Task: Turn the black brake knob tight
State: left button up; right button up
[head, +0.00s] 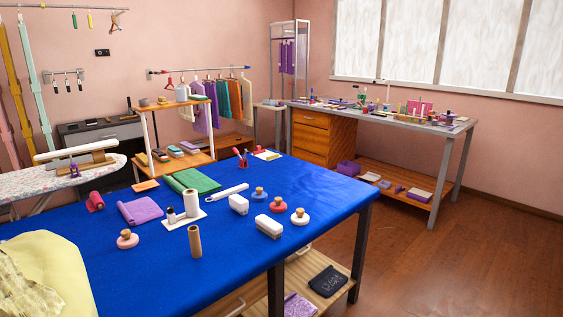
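I cannot make out the black brake knob for certain in the head view; it is hidden, out of view or too small to tell. Neither of my grippers shows in this view. The blue-covered table (322,186) fills the front left. It holds a brown cardboard tube (195,242), a white roll (191,203) on a white plate, several round wooden-handled pieces and white blocks.
An ironing board (40,183) stands at the left edge. A garment rail (200,71) with hung clothes is behind the table. A grey-topped workbench (448,130) stands at the back right. The wooden floor (440,265) at the right is clear.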

aim_at(170, 209)
jog(key=i+j+z, duration=0.15)
jog(key=j+z, duration=0.35)
jog(key=j, duration=0.25)
jog(key=j+z, duration=0.45)
jog(key=j, duration=0.35)
